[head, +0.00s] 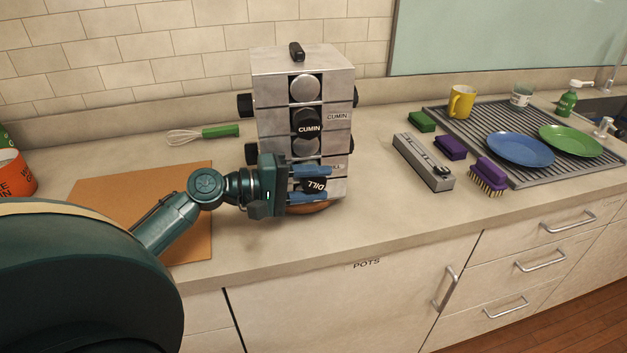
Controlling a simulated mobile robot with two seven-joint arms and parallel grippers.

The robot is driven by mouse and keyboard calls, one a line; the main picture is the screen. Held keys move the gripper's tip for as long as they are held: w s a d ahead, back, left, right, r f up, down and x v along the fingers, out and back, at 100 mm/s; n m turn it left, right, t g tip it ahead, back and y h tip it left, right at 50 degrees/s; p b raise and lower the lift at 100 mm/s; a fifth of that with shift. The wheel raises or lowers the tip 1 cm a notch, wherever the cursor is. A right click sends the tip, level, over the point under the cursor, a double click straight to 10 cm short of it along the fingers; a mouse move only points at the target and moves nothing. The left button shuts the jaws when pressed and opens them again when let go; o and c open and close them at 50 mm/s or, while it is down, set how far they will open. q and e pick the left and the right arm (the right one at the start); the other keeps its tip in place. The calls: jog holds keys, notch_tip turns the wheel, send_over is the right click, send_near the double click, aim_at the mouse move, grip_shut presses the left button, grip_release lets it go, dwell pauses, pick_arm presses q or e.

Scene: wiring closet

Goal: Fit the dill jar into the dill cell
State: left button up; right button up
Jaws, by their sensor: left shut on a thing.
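A metal spice rack (262,95) stands upright on the counter, with stacked cells facing me. A black-lidded jar marked CUMIN (309,128) sits in the cell beside the CUMIN label. A partly covered DILL label (334,167) shows on the lower right of the rack. My left gripper (312,185) is shut on the dill jar (316,187), with blue fingers above and below it, in front of the rack's lower part. The jar's DILL lettering looks turned over. The gripper hides the dill cell, so I cannot tell whether the jar is inside it. My right gripper is out of view.
A brown board (120,190) lies left of the rack, with a green-handled whisk (200,134) behind it. A grey metal bar-like thing (423,162), purple sponge (451,147) and brush (488,176) lie right. A drying rack (452,115) holds plates and a mug.

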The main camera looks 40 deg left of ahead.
pick_arm(q)
jog(key=shift+s+d, duration=0.2)
jog(key=shift+d, duration=0.1)
jog(key=o, duration=1.1)
jog(key=shift+v, duration=2.55)
jog(key=b+v, duration=0.1)
jog(key=v, duration=1.2)
jog(key=shift+s+b, duration=0.1)
jog(key=shift+b, duration=0.3)
